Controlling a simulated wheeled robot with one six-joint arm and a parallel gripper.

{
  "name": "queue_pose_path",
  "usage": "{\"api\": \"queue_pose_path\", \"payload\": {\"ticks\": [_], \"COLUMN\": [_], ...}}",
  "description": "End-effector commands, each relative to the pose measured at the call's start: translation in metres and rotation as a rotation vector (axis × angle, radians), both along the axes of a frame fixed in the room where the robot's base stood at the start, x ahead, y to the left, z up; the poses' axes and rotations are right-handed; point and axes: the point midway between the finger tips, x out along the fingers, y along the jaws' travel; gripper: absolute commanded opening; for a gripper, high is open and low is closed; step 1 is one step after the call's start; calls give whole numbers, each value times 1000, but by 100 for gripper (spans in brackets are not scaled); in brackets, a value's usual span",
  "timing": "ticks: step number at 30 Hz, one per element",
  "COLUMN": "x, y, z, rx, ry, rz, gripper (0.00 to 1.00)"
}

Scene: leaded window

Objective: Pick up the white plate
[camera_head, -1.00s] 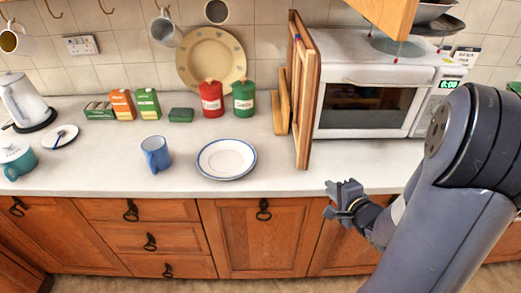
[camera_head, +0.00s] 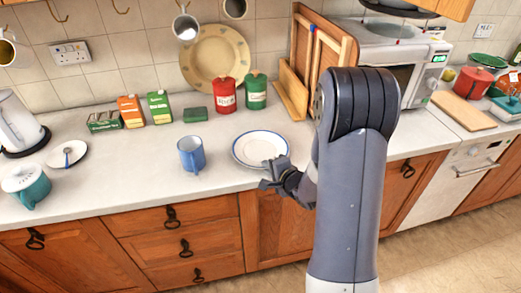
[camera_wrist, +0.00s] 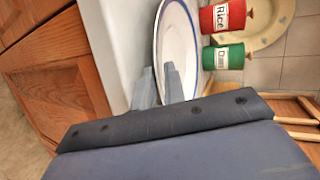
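The white plate (camera_head: 261,147) with a blue rim lies flat on the counter, right of a blue mug. My gripper (camera_head: 266,173) is at the plate's front rim, near the counter's front edge. In the wrist view my gripper (camera_wrist: 159,78) has its two grey fingers a little apart, open, with the plate's near rim close to the gap. I cannot tell whether the rim is between the fingers or whether they touch it. My arm hides some counter to the right.
The blue mug (camera_head: 191,154) stands left of the plate. A red canister (camera_head: 226,96) and green canister (camera_head: 256,92) stand behind it, before a large upright plate (camera_head: 212,58). Wooden boards (camera_head: 325,50) and the microwave (camera_head: 405,60) are to the right.

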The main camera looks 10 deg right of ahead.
Motion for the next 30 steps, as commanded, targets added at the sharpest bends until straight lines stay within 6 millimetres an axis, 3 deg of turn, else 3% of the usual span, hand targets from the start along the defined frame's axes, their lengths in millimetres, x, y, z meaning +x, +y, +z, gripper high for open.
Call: {"api": "queue_pose_path", "payload": {"ticks": [7, 11, 30], "x": [1, 1, 1], "y": [0, 0, 0], "z": [0, 0, 4], "rx": [0, 0, -2], "ry": [-1, 0, -1], "rz": [0, 0, 2], "gripper": [11, 0, 0]}}
